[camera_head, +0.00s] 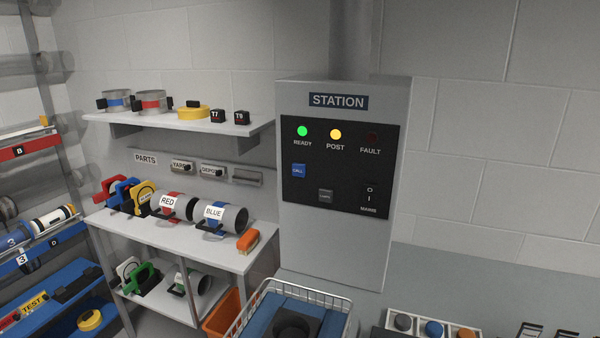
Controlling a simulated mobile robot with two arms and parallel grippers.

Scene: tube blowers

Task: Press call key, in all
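The blue call key (298,170) is on the black panel (340,190) of the grey station cabinet (401,130), at its left side below the lamps. A grey key (325,196) with small, hard-to-read lettering sits lower right of it. The READY lamp (302,131) is lit green and the POST lamp (336,134) is lit yellow. The FAULT lamp (373,137) is dark. A mains switch (369,195) is at the panel's lower right. Neither of my grippers shows in the head view, and nothing covers the call key.
A wire basket (338,298) with a blue item stands below the cabinet. A tray with round knobs (433,328) is at its right. Shelves at left hold the RED canister (171,205), the BLUE canister (220,216) and an orange brush (248,240). The space before the panel is clear.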

